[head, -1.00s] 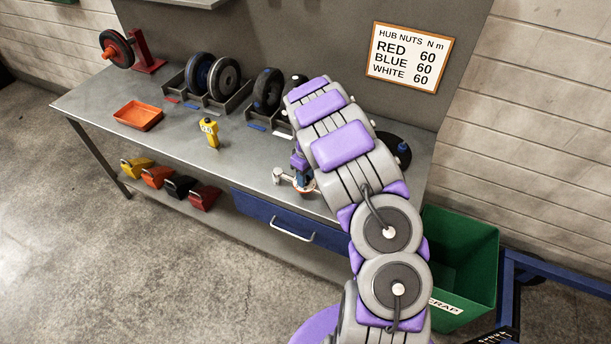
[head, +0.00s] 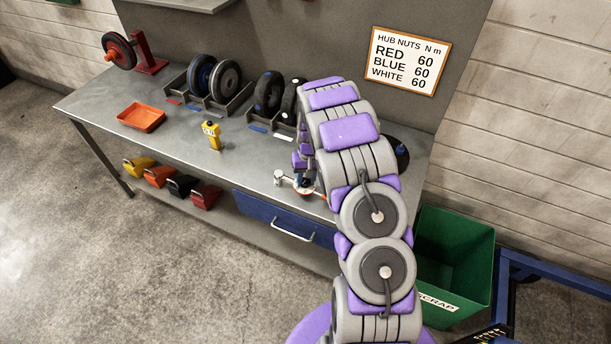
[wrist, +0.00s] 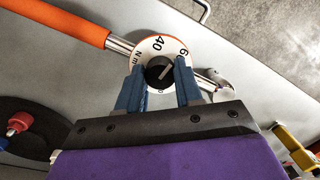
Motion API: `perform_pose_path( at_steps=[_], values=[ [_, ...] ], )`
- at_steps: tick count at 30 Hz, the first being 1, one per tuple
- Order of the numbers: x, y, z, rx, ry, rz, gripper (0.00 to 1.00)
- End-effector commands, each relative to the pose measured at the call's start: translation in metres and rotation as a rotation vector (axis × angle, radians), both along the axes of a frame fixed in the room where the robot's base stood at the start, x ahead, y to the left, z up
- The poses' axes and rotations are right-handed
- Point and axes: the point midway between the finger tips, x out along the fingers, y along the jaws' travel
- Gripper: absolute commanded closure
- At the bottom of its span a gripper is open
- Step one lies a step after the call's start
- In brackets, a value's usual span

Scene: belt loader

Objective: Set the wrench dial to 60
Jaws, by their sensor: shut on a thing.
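The torque wrench in the wrist view has an orange handle (wrist: 60,20), a steel shaft and a ratchet head (wrist: 222,90). Its round white dial (wrist: 171,46) has an orange edge and shows 40, 60 and N m. A black knob (wrist: 153,77) with a pale pointer line sits at the dial's centre. The line points up and right, roughly toward the 60. My gripper (wrist: 159,70) is shut on the knob, one blue finger on each side. The fingers hide the lower dial.
A sign (head: 408,60) reads red 60, blue 60, white 60. On the grey bench (head: 170,100) are racked wheels (head: 224,80), an orange tray (head: 142,117) and a yellow tool (head: 212,136). A green scrap bin (head: 455,255) stands to the right.

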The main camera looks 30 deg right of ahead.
Motion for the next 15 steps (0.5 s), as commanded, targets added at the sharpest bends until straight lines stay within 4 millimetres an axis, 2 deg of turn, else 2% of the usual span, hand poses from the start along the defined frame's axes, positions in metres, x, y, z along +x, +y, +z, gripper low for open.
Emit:
perform_pose_path(
  at_steps=[6,15],
  values=[
    [-0.0008,0.0005,0.0005,0.011,0.017,-0.17,0.95],
    [-0.0002,0.0001,-0.0004,0.02,0.029,-0.318,0.95]
  ],
)
